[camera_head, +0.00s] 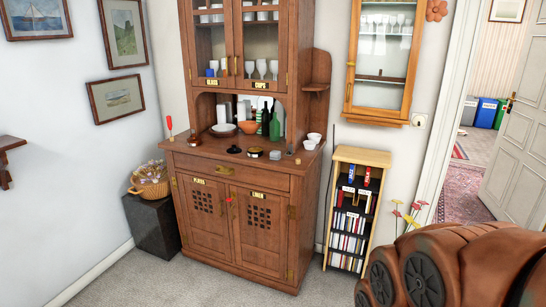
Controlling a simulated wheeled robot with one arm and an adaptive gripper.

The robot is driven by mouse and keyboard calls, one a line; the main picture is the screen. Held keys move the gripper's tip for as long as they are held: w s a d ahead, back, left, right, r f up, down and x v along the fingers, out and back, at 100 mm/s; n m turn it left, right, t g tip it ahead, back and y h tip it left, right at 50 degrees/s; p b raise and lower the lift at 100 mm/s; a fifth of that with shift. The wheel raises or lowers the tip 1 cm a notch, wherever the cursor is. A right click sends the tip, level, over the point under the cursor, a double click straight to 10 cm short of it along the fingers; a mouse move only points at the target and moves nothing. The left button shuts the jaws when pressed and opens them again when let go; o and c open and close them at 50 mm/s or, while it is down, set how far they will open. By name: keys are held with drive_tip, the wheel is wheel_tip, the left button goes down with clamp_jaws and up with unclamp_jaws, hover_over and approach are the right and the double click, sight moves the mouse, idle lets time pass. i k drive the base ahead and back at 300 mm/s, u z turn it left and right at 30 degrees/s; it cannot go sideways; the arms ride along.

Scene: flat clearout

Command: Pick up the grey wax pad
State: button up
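I cannot make out the grey wax pad for certain. Several small items lie on the counter of the brown wooden cabinet (200,158), too small to identify surely. Among them are a small round greyish item (275,155) near the front right, a brown-and-white jar-like item (255,152) to its left, and a flat black item (233,149) further left. My gripper is not in view.
Bottles (275,122), an orange bowl (249,127) and plates (223,129) stand at the counter's back. A narrow bookshelf (354,210) stands right of the cabinet. A large brown rounded form (480,255) fills the lower right. Grey carpet (150,285) lies clear in front.

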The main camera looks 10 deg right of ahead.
sight(274, 155)
drive_tip(key=u, duration=0.75)
drive_tip(key=i, duration=2.75)
drive_tip(key=z, duration=0.5)
